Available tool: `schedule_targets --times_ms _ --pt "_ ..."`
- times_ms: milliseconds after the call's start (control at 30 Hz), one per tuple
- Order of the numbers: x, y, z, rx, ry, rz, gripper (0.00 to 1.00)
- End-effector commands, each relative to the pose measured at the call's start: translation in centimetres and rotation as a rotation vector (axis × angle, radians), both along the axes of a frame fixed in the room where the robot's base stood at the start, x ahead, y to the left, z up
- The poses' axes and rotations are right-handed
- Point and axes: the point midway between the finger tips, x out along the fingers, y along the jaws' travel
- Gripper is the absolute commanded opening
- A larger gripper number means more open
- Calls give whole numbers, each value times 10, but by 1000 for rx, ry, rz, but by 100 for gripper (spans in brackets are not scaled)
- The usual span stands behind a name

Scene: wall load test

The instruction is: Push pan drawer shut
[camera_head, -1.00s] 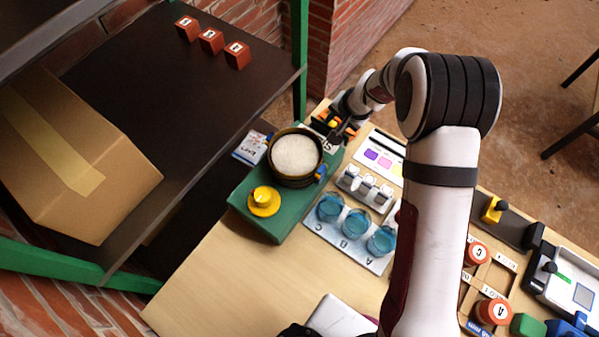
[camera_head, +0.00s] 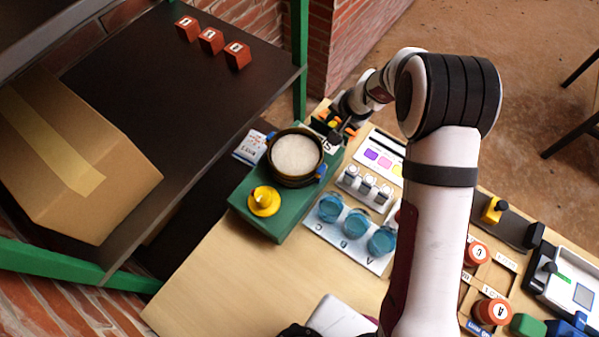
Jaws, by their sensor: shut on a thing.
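A green unit (camera_head: 238,195) stands on the wooden bench, with a yellow knob (camera_head: 264,201) on its near end. A round dark pan (camera_head: 271,170) filled with white material sits on top of it, with blue pieces at its rim. My gripper (camera_head: 339,128) is at the unit's far end, beyond the pan, with orange parts showing. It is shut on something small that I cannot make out. The pan drawer cannot be told apart clearly, so how far it is open is not visible.
Blue lidded cups (camera_head: 356,223) and a rack of white items (camera_head: 365,187) stand close right of the unit. A dark shelf (camera_head: 165,90) holds a cardboard box (camera_head: 75,170) and red blocks (camera_head: 211,40) at left. The bench front is partly clear.

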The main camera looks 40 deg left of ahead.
Motion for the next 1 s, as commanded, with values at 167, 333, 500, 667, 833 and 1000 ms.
schedule_targets --times_ms 167,333,500,667,833,1000 --pt "-4 3 3 5 -5 2 0" --pt "-10 3 3 6 -5 1 0" --pt "-16 3 3 6 -4 2 0" --pt "-22 3 3 6 -5 1 0" --pt "-28 4 3 7 -5 1 0" --pt "-33 4 3 8 -5 2 0"
